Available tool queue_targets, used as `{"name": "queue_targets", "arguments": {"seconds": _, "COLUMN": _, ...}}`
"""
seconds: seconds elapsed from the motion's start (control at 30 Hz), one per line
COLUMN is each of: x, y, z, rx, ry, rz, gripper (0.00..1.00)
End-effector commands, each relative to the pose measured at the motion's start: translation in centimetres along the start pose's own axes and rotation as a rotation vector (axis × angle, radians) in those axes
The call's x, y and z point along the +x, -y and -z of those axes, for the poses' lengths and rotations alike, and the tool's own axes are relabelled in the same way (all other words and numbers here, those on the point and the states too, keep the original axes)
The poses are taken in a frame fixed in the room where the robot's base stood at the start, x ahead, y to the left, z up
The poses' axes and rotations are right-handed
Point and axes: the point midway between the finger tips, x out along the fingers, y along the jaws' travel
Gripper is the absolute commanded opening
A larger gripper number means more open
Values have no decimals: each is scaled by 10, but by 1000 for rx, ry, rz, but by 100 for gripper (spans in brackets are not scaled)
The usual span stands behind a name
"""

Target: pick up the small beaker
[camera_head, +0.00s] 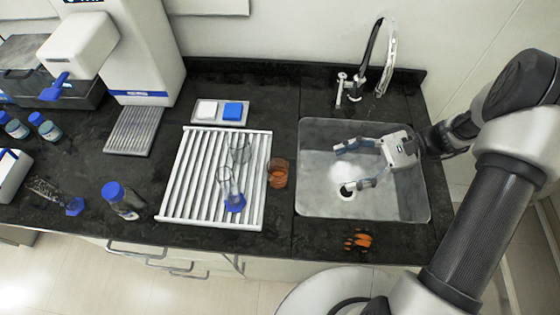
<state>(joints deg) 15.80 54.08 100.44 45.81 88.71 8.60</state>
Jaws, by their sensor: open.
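A small glass beaker (278,174), orange-brown in colour, stands upright on the black counter between the white rack and the sink. A clear glass vessel (240,150), perhaps another beaker, is on the rack; its outline is faint. My gripper (343,168) is over the sink, to the right of the orange-brown beaker and apart from it. Its two fingers are spread wide and point left, with nothing between them.
The slatted white rack (180,185) also holds a clear cylinder with a blue base (236,203). The steel sink (318,208) has a tall faucet (372,60) behind it. An orange and black object (358,239) lies at the front edge. Blue-capped bottles (124,203) stand left.

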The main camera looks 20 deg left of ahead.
Motion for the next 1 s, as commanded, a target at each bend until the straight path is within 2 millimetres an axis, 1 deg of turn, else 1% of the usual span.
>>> {"name": "queue_targets", "arguments": {"seconds": 0.03, "x": 3, "y": 0, "z": 13, "rx": 44, "ry": 57, "rz": 34, "gripper": 70}}
{"name": "queue_targets", "arguments": {"seconds": 0.2, "x": 14, "y": 0, "z": 47, "rx": 146, "ry": 209, "rz": 141, "gripper": 70}}
{"name": "queue_targets", "arguments": {"seconds": 0.3, "x": 19, "y": -1, "z": 60, "rx": 183, "ry": 266, "rz": 184, "gripper": 70}}
{"name": "queue_targets", "arguments": {"seconds": 0.4, "x": 22, "y": -2, "z": 68, "rx": 203, "ry": 297, "rz": 208, "gripper": 70}}
{"name": "queue_targets", "arguments": {"seconds": 0.47, "x": 25, "y": -2, "z": 69, "rx": 210, "ry": 307, "rz": 214, "gripper": 70}}
{"name": "queue_targets", "arguments": {"seconds": 0.57, "x": 35, "y": 1, "z": 67, "rx": 211, "ry": 311, "rz": 215, "gripper": 70}}
{"name": "queue_targets", "arguments": {"seconds": 0.9, "x": 103, "y": 18, "z": 47, "rx": 212, "ry": 310, "rz": 211, "gripper": 70}}
{"name": "queue_targets", "arguments": {"seconds": 1.0, "x": 120, "y": 22, "z": 42, "rx": 211, "ry": 308, "rz": 212, "gripper": 70}}
